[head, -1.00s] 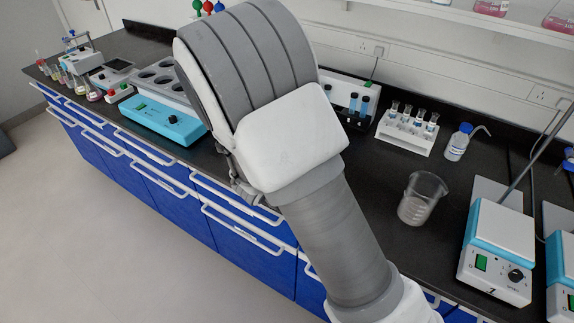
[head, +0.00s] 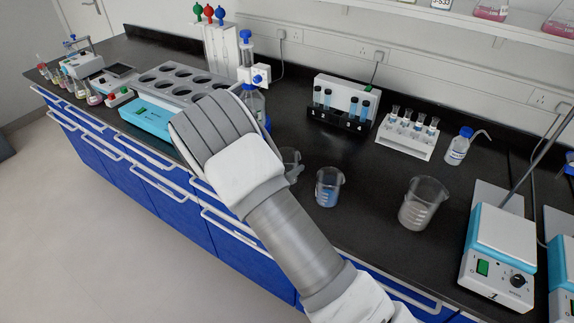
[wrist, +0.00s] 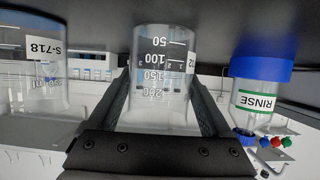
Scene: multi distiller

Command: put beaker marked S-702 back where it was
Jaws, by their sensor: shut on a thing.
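My gripper (wrist: 160,110) is shut around a clear glass beaker (wrist: 162,75), with a finger on each side. The wrist view looks upside down, with the dark counter at the top. Only the end of this beaker's label shows, reading about "02"; the rest is hidden. In the head view a clear beaker (head: 291,160) shows partly behind my arm, seemingly the held one. My gripper is mostly hidden there. I cannot tell whether the beaker touches the counter.
A beaker marked S-718 (wrist: 38,75) and a RINSE bottle (wrist: 258,100) flank the held beaker. In the head view, a beaker with blue liquid (head: 328,187), a larger beaker (head: 422,203), tube racks (head: 407,137) and a hotplate (head: 498,250) stand right. A teal-fronted bath (head: 148,118) stands left.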

